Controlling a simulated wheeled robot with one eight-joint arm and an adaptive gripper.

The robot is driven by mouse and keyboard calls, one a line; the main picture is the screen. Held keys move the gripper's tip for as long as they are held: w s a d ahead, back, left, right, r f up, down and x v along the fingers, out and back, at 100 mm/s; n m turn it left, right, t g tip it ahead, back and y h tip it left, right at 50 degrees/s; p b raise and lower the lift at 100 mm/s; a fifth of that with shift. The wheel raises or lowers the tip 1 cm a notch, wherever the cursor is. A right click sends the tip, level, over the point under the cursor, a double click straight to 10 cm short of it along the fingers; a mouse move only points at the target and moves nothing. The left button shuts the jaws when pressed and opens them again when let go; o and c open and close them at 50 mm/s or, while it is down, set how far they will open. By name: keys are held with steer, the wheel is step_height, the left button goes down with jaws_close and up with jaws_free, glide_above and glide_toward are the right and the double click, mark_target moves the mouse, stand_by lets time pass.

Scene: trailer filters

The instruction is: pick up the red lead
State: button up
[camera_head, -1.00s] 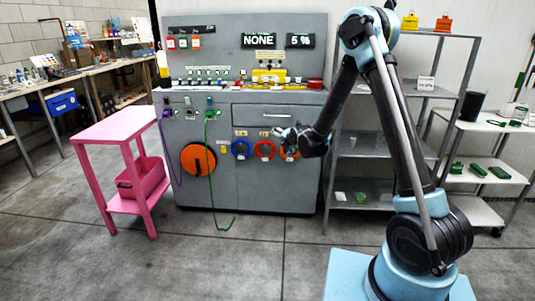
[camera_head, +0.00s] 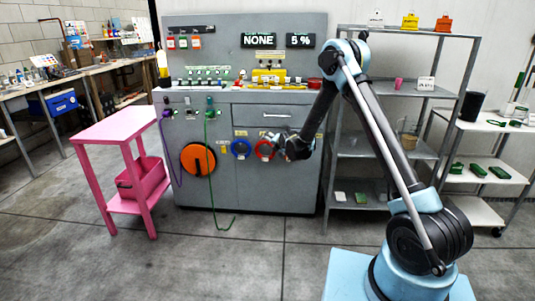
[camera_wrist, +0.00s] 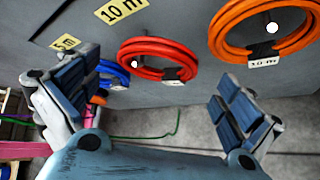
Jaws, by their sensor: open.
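The red lead (camera_head: 265,149) is a coiled ring hanging on the front of the grey cabinet. In the wrist view the red coil (camera_wrist: 128,52) hangs from a peg with a small white tag at its lower right. My gripper (camera_head: 279,143) is at the cabinet front, overlapping the coil's right edge in the head view. In the wrist view my gripper (camera_wrist: 155,92) has its fingers wide apart with nothing between them. The coil lies ahead of the gap, apart from both fingers.
A blue coil (camera_head: 241,149) hangs to the left of the red one. An orange coil (camera_wrist: 222,35) hangs to its right. A larger orange reel (camera_head: 198,160) with a green cable (camera_head: 214,185) is farther left. A metal shelf (camera_head: 385,146) stands to the right.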

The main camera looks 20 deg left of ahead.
steer(key=shift+x, duration=2.8)
steer(key=shift+s+f, duration=0.1)
steer(key=c, duration=1.3)
steer(key=r, duration=0.7)
steer(key=shift+s+d, duration=0.1)
steer(key=shift+s, duration=0.1)
steer(key=s+d, duration=0.2)
steer(key=s, duration=0.7)
steer(key=s+d, duration=0.2)
steer(key=s, duration=0.8)
steer(key=shift+d, duration=0.25)
